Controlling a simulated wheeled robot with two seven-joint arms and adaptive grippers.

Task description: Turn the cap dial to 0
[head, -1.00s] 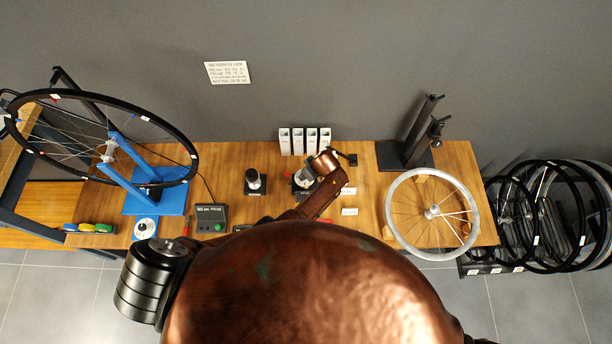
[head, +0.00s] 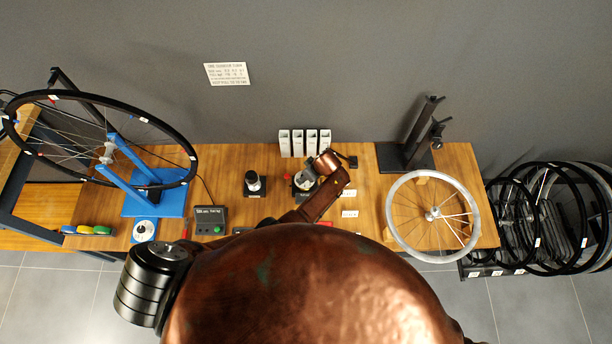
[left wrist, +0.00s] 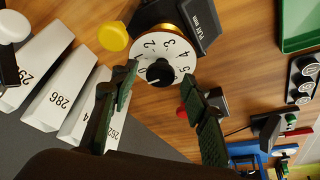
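The cap dial (left wrist: 165,58) is a white disc with black numerals and a black centre knob (left wrist: 160,72), seen in the left wrist view. A white mark on the knob points toward the lower left of that picture; the numeral there is not clear. My left gripper (left wrist: 160,76) is open, its two green-padded fingers on either side of the knob at the disc's lower edge, with nothing clearly held. In the head view my copper arm covers much of the dial's stand (head: 304,184), and the fingers cannot be made out. My right gripper is not in view.
White numbered boxes (left wrist: 60,85) and a yellow knob (left wrist: 113,37) lie close to the gripper. A second black stand (head: 254,184) and a green-buttoned box (head: 209,220) are to the left. A silver wheel (head: 398,218) is at the right.

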